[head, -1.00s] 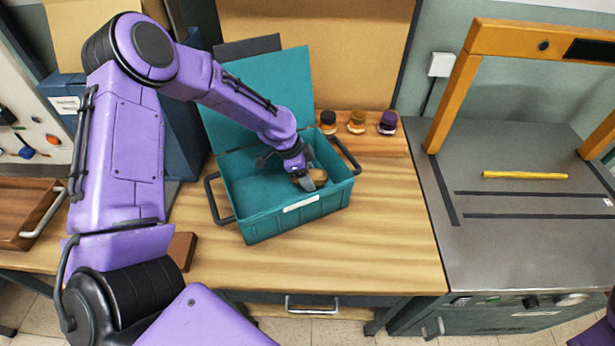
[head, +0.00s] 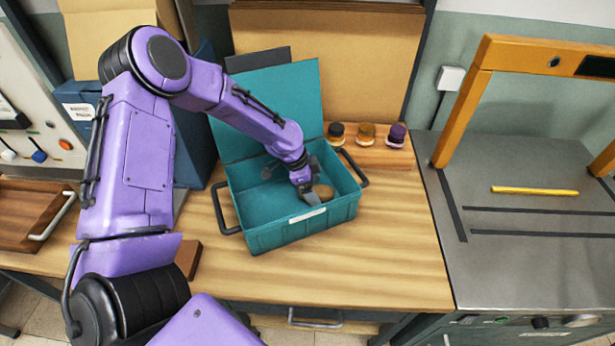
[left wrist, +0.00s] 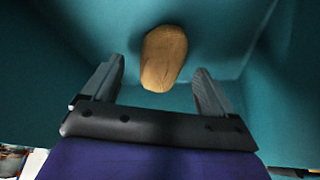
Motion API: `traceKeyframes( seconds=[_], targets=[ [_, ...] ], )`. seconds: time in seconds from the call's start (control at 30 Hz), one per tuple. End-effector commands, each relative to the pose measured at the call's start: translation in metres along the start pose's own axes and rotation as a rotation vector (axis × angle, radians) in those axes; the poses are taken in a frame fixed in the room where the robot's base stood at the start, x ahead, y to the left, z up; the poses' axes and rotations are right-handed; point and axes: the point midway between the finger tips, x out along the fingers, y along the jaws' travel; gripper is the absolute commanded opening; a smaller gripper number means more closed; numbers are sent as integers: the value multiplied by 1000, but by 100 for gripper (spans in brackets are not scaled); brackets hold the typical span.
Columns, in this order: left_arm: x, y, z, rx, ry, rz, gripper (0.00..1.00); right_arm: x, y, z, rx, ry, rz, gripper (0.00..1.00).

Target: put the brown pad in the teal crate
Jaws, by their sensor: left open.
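The teal crate (head: 300,235) stands open on the wooden bench, its lid (head: 270,100) tipped up at the back. The brown pad (head: 325,192) is inside the crate, toward its right side, partly hidden by my gripper in the head view. In the left wrist view the brown pad (left wrist: 164,58) is a rounded oval lying against the teal inside. My left gripper (head: 309,194) reaches down into the crate. Its two fingers are apart, one on each side of the pad's near end, with gaps between them and the pad. My right gripper is out of view.
Several small jars (head: 366,134) stand on a wooden strip behind the crate's right side. A brown block (head: 188,258) lies left of the crate. A yellow rod (head: 535,190) lies on the grey table under an orange frame (head: 462,110). The bench right of the crate is clear.

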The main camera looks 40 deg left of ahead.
Motion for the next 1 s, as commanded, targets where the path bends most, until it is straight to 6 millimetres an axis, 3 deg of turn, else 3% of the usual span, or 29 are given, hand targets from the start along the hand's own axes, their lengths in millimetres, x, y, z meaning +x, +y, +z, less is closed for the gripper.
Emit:
traceKeyframes(
  seconds=[0.2, 0.4, 0.57, 1.0],
  targets=[
    [-58, -1, -1, 1, 4, -4, 87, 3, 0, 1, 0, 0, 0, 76],
    [-96, 0, 0, 1, 2, -2, 87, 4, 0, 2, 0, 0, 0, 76],
    [-106, 0, 1, -1, 0, 0, 87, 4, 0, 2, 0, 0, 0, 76],
    [-106, 0, 0, -1, 0, 1, 87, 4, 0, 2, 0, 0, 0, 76]
  ],
)
